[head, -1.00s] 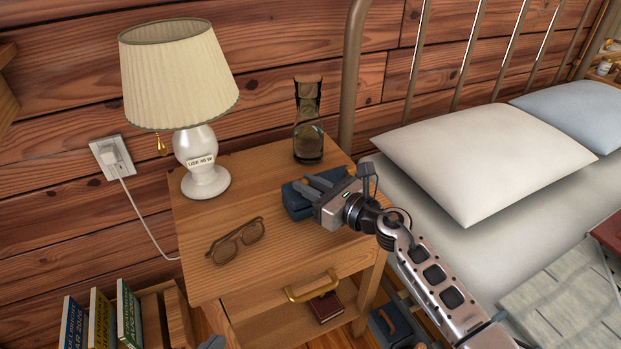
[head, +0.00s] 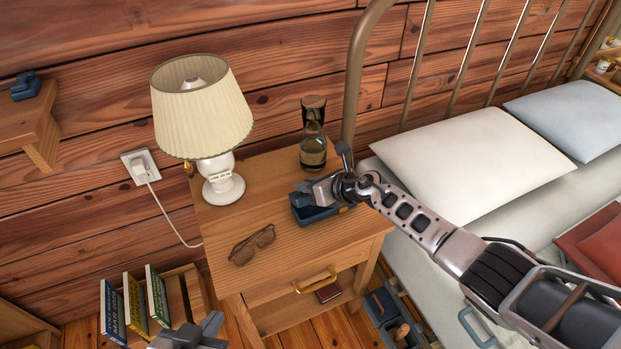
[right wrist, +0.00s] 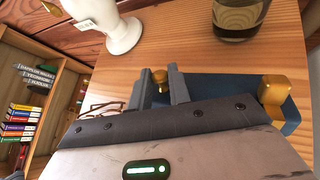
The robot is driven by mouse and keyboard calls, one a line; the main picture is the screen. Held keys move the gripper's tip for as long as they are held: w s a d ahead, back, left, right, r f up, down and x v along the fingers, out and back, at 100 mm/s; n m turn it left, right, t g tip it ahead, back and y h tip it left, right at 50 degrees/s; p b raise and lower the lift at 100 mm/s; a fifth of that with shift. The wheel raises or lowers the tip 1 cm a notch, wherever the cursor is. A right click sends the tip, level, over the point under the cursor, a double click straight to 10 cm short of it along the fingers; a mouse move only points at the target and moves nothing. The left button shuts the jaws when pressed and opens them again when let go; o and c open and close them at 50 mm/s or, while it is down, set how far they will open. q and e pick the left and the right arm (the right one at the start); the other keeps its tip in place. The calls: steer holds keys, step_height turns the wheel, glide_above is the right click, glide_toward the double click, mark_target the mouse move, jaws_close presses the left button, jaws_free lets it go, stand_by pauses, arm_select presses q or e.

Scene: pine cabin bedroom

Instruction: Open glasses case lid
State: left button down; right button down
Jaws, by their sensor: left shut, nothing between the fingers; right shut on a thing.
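The blue glasses case (head: 318,217) lies on the wooden nightstand (head: 285,262), near its right side. My right gripper (head: 306,190) is over the case and hides much of its top. In the right wrist view, a small brass tab (right wrist: 160,78) shows between its two fingers (right wrist: 160,90), which are closed on it. The blue case (right wrist: 291,121) and a larger brass fitting (right wrist: 273,90) show to the right there. I cannot tell whether the lid is raised. My left gripper (head: 212,325) is at the bottom edge, low in front of the nightstand, shut and empty.
A lamp (head: 202,115) and a glass carafe (head: 313,150) stand behind the case. Folded eyeglasses (head: 252,245) lie in front on the left. The bed (head: 440,230) is close on the right, books (head: 135,302) are low left. The tabletop's front is clear.

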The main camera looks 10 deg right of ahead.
arm_select(q)
steer(key=shift+r, duration=0.1)
arm_select(e)
steer(key=shift+w, duration=0.1)
stand_by(0.3)
